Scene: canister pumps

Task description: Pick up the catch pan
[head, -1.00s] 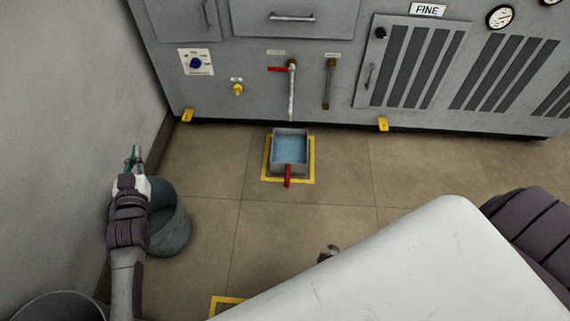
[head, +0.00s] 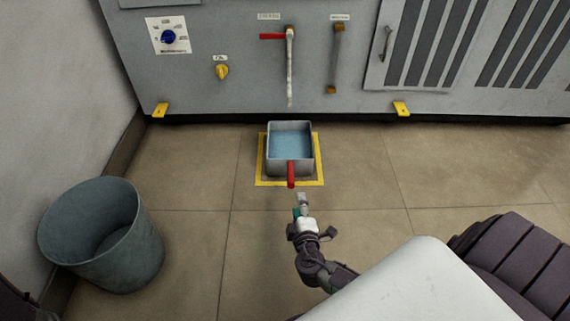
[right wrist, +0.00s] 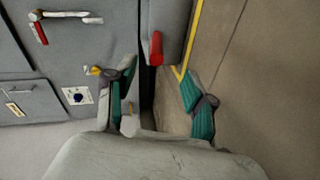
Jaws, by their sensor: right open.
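The catch pan (head: 273,160) is a grey square pan with bluish liquid in it and a red handle (head: 291,175) toward me. It stands on the floor inside a yellow-outlined square, below the drain pipe. My right gripper (head: 302,200) is just in front of the handle in the head view, apart from it. In the right wrist view the open fingers (right wrist: 155,100) stand wide with nothing between them, and the red handle (right wrist: 156,48) shows beyond, between the fingertips. The pan's side (right wrist: 168,15) is partly cut off there. My left gripper is out of view.
A grey cabinet (head: 220,100) with a red-levered pipe (head: 290,65), a blue knob (head: 168,37) and yellow feet stands behind the pan. An empty grey bucket (head: 145,255) stands at the left by the wall. The tiled floor around the pan is clear.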

